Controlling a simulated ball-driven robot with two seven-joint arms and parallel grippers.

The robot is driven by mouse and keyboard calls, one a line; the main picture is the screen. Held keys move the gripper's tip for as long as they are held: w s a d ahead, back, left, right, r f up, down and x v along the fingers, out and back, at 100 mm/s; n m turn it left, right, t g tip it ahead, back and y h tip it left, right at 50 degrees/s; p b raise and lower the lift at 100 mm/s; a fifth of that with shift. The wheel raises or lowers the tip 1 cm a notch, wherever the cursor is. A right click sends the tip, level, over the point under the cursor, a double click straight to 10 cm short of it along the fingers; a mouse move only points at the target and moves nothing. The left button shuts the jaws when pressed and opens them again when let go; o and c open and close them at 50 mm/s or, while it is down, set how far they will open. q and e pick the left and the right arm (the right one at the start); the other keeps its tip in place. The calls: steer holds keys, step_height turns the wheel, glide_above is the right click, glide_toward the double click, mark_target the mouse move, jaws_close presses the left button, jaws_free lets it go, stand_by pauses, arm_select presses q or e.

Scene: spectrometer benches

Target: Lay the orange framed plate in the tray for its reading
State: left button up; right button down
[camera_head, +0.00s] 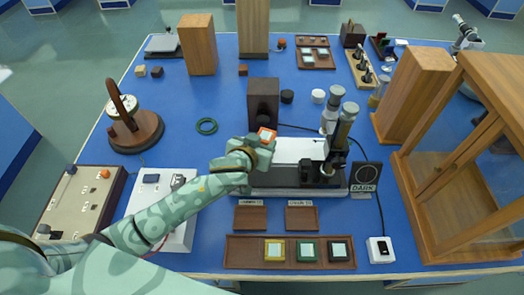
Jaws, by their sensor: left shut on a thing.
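The orange framed plate (267,134) has a pale centre and is at the tip of my left gripper (262,142). The gripper is shut on it, over the left part of the white-topped instrument (300,150), in front of a dark brown block. Whether the plate touches anything below is hard to tell. Two small brown trays, a left one (250,218) and a right one (301,218), lie in front of the instrument with small labels behind them, too small to read. Both look empty. My right gripper is not in view.
A long brown rack (237,254) at the front holds yellow, green and black framed plates. A sign reading DARK (364,180) stands right of the instrument. A wooden glass-sided cabinet (440,180) fills the right side.

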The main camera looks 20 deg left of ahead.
arm_select(q)
steer(key=shift+w+a+f, duration=0.15)
steer(key=shift+w+f, duration=0.35)
steer(key=shift+f, duration=0.1)
steer(key=shift+w+f+b, duration=0.15)
steer(key=shift+f+b, duration=0.15)
steer(key=shift+f, duration=0.55)
steer(key=shift+w+f+b, duration=0.15)
steer(key=shift+f+b, duration=0.15)
steer(key=shift+f, duration=0.5)
steer(key=shift+f, duration=0.1)
steer(key=o, duration=1.1)
steer(key=shift+c, duration=0.2)
